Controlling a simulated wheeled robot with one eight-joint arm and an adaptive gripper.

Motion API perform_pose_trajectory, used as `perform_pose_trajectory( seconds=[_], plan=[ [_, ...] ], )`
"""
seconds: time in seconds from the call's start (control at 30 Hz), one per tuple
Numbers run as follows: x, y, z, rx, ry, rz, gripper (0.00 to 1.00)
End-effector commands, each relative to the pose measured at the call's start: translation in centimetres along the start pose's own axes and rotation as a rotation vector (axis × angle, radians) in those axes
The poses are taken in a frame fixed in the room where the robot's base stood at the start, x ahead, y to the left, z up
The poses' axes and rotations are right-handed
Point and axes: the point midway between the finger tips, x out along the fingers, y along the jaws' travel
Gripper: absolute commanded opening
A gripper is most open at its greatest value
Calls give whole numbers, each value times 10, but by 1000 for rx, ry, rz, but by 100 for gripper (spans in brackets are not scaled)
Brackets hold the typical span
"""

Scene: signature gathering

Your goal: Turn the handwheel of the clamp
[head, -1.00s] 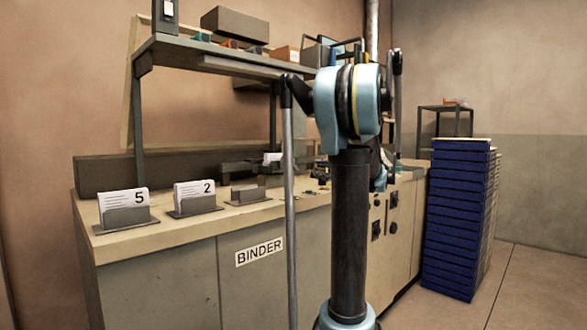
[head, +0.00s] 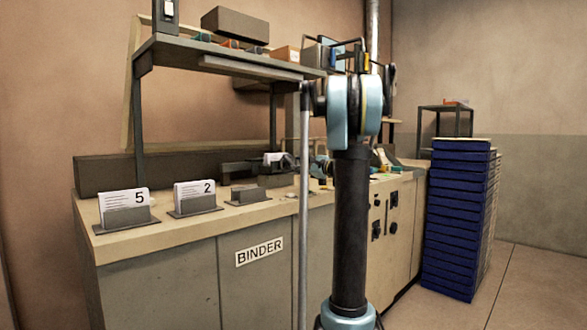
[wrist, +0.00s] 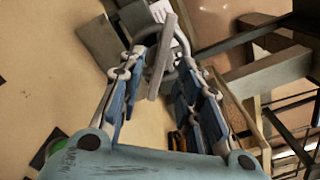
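In the wrist view, my gripper (wrist: 163,72) has its two blue-padded fingers apart, with a clear gap between them. A grey rim and bar, seemingly the handwheel (wrist: 160,62) of the clamp, shows at the fingertips and partly between them. I cannot tell whether a finger touches it. In the head view, the dark clamp (head: 240,168) stands at the back of the bench, with a white paper stack (head: 273,158) at its right end. My gripper (head: 318,165) is beside that end, partly hidden by my arm. The handwheel is not clear there.
The bench (head: 150,238) carries a holder with cards marked 5 (head: 125,205), another marked 2 (head: 195,195), and an empty-looking holder (head: 248,194). A shelf (head: 215,50) overhangs the bench. Blue stacked trays (head: 455,220) stand at the right, with open floor beyond.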

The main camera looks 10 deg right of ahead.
Motion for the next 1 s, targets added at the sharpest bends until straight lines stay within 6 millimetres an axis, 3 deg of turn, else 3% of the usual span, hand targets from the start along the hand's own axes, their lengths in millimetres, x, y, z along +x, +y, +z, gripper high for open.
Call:
perform_pose_trajectory(
  seconds=[0.1, 0.3, 0.67, 0.83, 1.0],
  plan=[
    [19, 0, 0, 0, -2, 1, 32],
    [36, 0, 0, 0, -1, 1, 32],
    [40, 0, 0, 0, 0, 0, 32],
    [40, 0, 0, 0, 0, 0, 0],
    [40, 0, 0, -1, 0, 0, 0]
  ],
)
